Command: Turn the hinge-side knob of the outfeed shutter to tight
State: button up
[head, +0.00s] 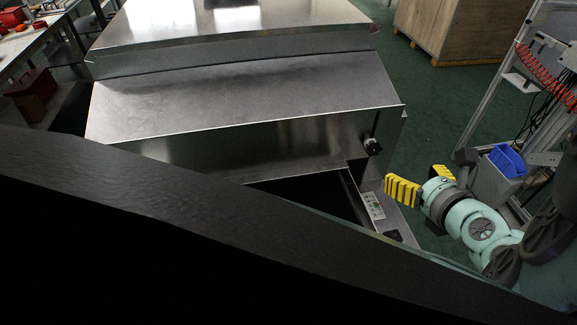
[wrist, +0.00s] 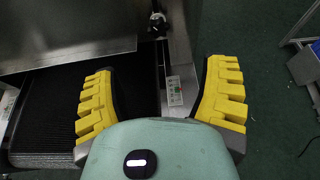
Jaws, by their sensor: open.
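A small dark knob (head: 372,147) sits at the right end of the dryer's steel front face, with a thin dark rod rising above it. It also shows at the top of the wrist view (wrist: 157,20). I cannot tell its setting, nor whether it is the hinge-side one. The steel panel (head: 270,146) beside it seems to be the outfeed shutter; it is at the upper left in the wrist view (wrist: 70,40). My gripper (head: 420,179) is open and empty, to the right of and below the knob in the head view. In the wrist view the knob lies beyond its yellow fingers, apart from them.
A dark belt opening (wrist: 50,105) lies below the panel. A small control plate (head: 374,205) is on the frame right of it. A metal stand with a blue bin (head: 507,160) is at the right. Green floor is clear between dryer and stand.

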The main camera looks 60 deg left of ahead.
aim_at(376, 149)
jog(key=x, duration=0.7)
jog(key=p+x, duration=0.1)
jog(key=x, duration=0.7)
jog(key=shift+s+a, duration=0.1)
jog(key=shift+a, duration=0.3)
jog(key=shift+c, duration=0.3)
jog(key=shift+d, duration=0.1)
jog(key=c, duration=1.1)
jog(key=shift+f, duration=0.1)
jog(key=shift+c, duration=0.2)
